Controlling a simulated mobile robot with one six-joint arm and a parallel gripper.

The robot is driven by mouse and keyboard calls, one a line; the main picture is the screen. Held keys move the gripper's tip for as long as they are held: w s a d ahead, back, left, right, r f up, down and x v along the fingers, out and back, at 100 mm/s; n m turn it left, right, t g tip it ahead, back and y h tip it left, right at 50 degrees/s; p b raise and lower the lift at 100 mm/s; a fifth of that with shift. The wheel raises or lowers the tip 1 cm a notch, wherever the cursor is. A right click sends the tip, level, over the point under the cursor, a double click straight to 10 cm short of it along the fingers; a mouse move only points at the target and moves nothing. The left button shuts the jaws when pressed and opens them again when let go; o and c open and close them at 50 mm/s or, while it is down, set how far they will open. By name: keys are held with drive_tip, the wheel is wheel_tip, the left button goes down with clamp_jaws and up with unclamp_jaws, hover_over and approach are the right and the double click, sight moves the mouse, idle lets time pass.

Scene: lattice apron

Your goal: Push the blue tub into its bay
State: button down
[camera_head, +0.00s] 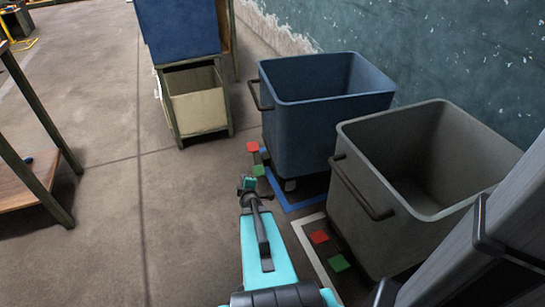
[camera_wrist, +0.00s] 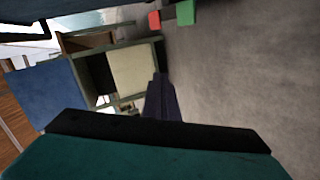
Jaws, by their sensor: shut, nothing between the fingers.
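The blue tub (camera_head: 325,118) is an open box on castors with a dark bar handle on its left side. It stands at the wall, upright, in the head view. Its bay is a blue floor outline (camera_head: 300,204), seen at the tub's near and left edges; the rest is hidden under the tub. I cannot tell whether the tub is fully inside. My gripper (camera_head: 248,184) is shut and empty, to the left of the tub's lower near corner and apart from it. The closed fingers (camera_wrist: 161,98) show in the wrist view.
A grey tub (camera_head: 425,165) stands at right in a white outline (camera_head: 312,244). A cabinet (camera_head: 196,105) stands behind, a wooden rack (camera_head: 30,188) at left. Floor between is clear.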

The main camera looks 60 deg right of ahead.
drive_tip(key=s+d+r+n+t+h+b, duration=0.2)
drive_tip(key=s+d+r+h+b, duration=0.1)
drive_tip(key=d, duration=0.7)
drive_tip(key=s+h+b, duration=0.1)
drive_tip(key=s+b, duration=0.1)
drive_tip(key=s, duration=0.1)
drive_tip(key=shift+s+r+n+b, duration=0.25)
drive_tip(key=shift+n+b, duration=0.05)
drive_tip(key=shift+b, duration=0.05)
drive_tip(key=shift+w+d, duration=0.1)
drive_tip(key=shift+d, duration=0.1)
drive_tip(key=w+d+b, duration=0.3)
drive_tip(key=w+d, duration=0.1)
drive_tip(key=d, duration=0.6)
drive_tip(key=shift+w+d+b, duration=0.15)
drive_tip(key=shift+d+b, duration=0.1)
drive_tip(key=shift+b, duration=0.1)
drive_tip(key=shift+w, duration=0.15)
